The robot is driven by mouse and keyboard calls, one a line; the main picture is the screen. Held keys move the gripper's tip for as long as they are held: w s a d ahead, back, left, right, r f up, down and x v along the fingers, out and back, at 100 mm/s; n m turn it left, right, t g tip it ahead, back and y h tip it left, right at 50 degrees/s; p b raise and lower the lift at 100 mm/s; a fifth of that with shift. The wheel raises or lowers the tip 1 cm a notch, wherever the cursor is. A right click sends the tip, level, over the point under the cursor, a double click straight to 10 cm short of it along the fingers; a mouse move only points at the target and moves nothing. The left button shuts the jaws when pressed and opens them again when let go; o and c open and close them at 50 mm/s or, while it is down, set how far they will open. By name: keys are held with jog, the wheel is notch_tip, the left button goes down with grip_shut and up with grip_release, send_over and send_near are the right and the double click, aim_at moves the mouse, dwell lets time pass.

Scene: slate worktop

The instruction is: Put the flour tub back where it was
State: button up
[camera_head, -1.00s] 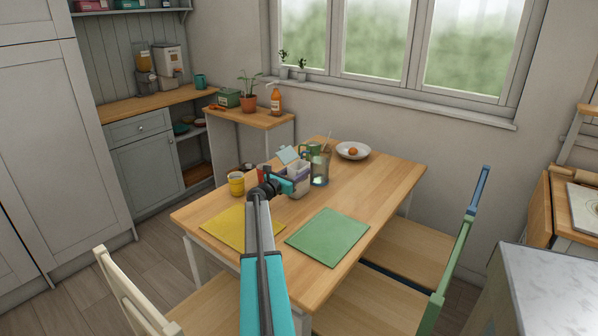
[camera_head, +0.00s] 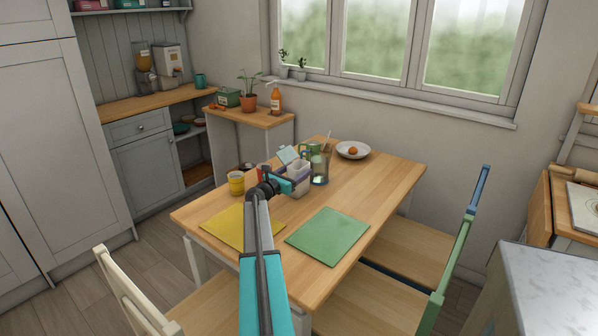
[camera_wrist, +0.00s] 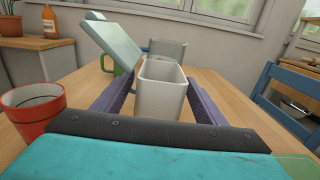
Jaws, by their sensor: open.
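The flour tub, seemingly the white square tub (camera_wrist: 160,90) with its pale lid (camera_wrist: 112,45) tipped up, stands upright on the wooden table in the wrist view. I cannot read a label on it. My gripper (camera_wrist: 165,78) is open, with one purple-grey finger on each side of the tub; I cannot tell whether either touches it. In the head view the tub (camera_head: 299,170) is partly hidden by my gripper (camera_head: 289,183).
A red cup (camera_wrist: 33,112) stands close at left. A green mug (camera_wrist: 124,60) and a glass jug (camera_wrist: 168,48) stand behind the tub. A yellow cup (camera_head: 236,183), yellow mat (camera_head: 230,225), green mat (camera_head: 328,236) and bowl (camera_head: 353,150) are on the table (camera_head: 375,195).

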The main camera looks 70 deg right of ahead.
jog(key=b+v, duration=0.1)
jog(key=v, duration=1)
jog(key=shift+a, duration=0.2)
jog(key=shift+o, duration=0.5)
jog(key=shift+f, duration=0.1)
jog(key=n+b, duration=0.1)
jog(key=b, duration=0.2)
jog(key=shift+a, duration=0.25)
jog(key=shift+b, duration=0.6)
jog(key=b, duration=0.4)
jog(key=shift+w+a+r, duration=0.15)
jog(key=shift+a+r, duration=0.1)
jog(key=shift+r, duration=0.05)
